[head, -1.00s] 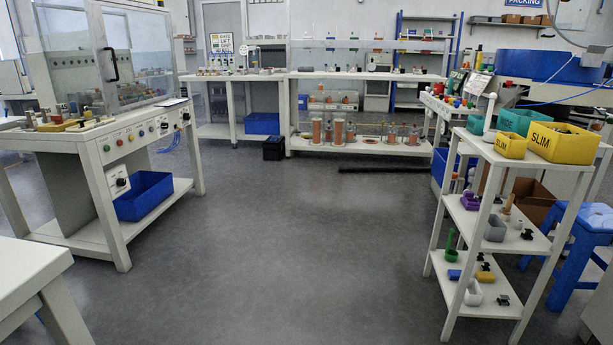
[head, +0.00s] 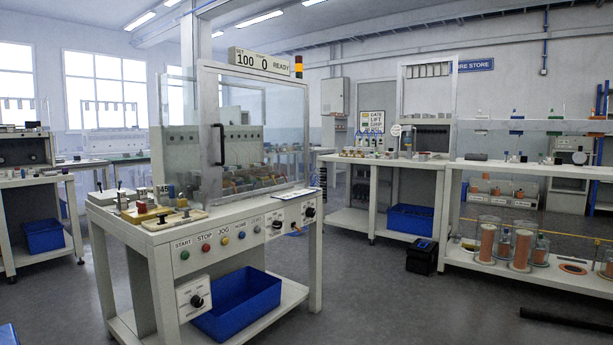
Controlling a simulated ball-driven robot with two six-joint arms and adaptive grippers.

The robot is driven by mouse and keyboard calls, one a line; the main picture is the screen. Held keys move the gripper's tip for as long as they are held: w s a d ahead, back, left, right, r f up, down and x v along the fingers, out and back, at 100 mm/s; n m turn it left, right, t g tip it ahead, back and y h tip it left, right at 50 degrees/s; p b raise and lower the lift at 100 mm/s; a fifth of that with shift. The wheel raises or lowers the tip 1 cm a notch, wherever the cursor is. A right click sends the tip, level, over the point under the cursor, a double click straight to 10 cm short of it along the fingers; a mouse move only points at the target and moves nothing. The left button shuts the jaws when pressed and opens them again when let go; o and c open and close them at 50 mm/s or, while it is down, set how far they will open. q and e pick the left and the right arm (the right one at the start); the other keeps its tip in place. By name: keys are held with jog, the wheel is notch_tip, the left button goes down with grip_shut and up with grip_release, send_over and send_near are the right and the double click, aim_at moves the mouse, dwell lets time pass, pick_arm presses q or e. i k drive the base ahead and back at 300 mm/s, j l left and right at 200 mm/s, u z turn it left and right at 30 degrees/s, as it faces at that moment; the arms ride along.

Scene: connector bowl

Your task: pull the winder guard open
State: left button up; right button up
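The winder guard (head: 258,135) is a clear panel in a pale frame on the front of the winder bench (head: 165,240), left of centre in the head view. A black upright handle (head: 218,145) is fixed near its left edge. The guard stands across the bench, and the machine's grey block and parts show through it. To its left, the bench top is uncovered in front and holds small fixtures (head: 150,205). A display (head: 262,64) above reads 100, 0, READY. Neither of my grippers is in view.
A blue bin (head: 237,303) sits on the bench's lower shelf. The grey floor (head: 400,300) is clear to the right of the bench. A black box (head: 422,256) stands on the floor, and a dark bar (head: 563,319) lies at lower right. Benches line the back.

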aim_at(215, 135)
jog(key=i+u, duration=0.35)
jog(key=i, duration=0.75)
